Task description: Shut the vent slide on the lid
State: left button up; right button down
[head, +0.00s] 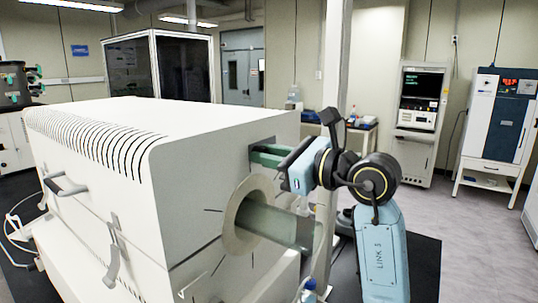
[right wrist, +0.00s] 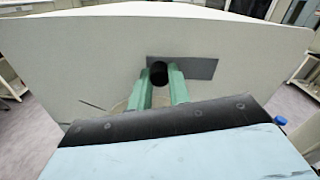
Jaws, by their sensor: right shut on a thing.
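The lid (head: 150,125) is the big white housing with dark slots along its top edge. The vent slide (right wrist: 200,68) is a flat grey plate on the lid's end face, also partly visible in the head view (head: 262,142). A round black knob (right wrist: 158,72) stands out at the plate's left part. My right gripper (right wrist: 159,80) has its green fingers closed around this knob; in the head view the gripper (head: 258,156) reaches the end face from the right. The fingers hide part of the plate, and I cannot tell how much opening is uncovered. My left gripper is out of view.
A glass tube (head: 275,225) sticks out of a round collar (head: 241,225) just below my right gripper. Handles (head: 65,187) and latches sit on the housing's front side. A pale post (head: 336,75) stands behind my right arm.

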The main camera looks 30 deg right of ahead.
jog(key=d, duration=0.1)
jog(key=w+d+b, duration=0.1)
jog(key=d, duration=0.1)
jog(key=w+d, duration=0.1)
jog(key=d, duration=0.1)
jog(key=shift+b, duration=0.4)
jog(key=c, duration=1.7)
grip_release()
jog(key=o, duration=0.4)
jog(key=shift+d, duration=0.1)
